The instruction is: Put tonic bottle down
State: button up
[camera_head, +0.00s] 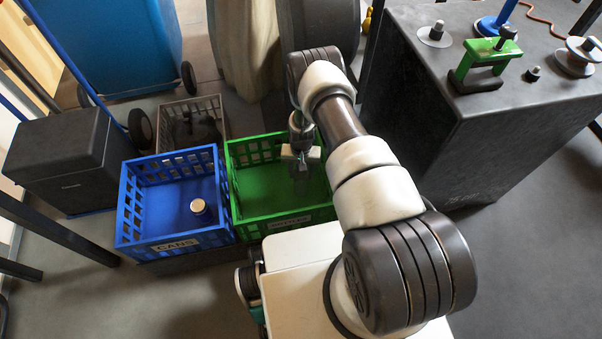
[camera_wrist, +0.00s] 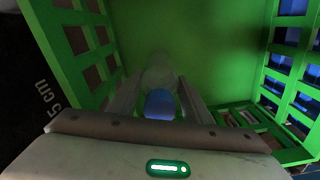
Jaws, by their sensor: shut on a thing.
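The tonic bottle shows in the wrist view as a clear, faint body with a blue cap (camera_wrist: 160,104). My gripper (camera_wrist: 160,112) is shut on it near the cap. In the head view my gripper (camera_head: 301,160) points down inside the outline of the green crate (camera_head: 290,219), with the see-through bottle hard to make out below it. The wrist view shows green crate walls (camera_wrist: 70,50) around the bottle and the green floor beyond it. I cannot tell whether the bottle touches the floor.
A blue crate (camera_head: 165,245) labelled CANS holds one can (camera_head: 201,210) and stands left of the green crate. A grey crate (camera_head: 165,112) is behind it. A black box (camera_head: 62,160) stands at left. A dark block (camera_head: 470,130) with clamps on top stands at right.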

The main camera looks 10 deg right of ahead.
jog(key=shift+f, duration=0.15)
jog(key=o, duration=1.4)
jog(key=shift+c, duration=0.2)
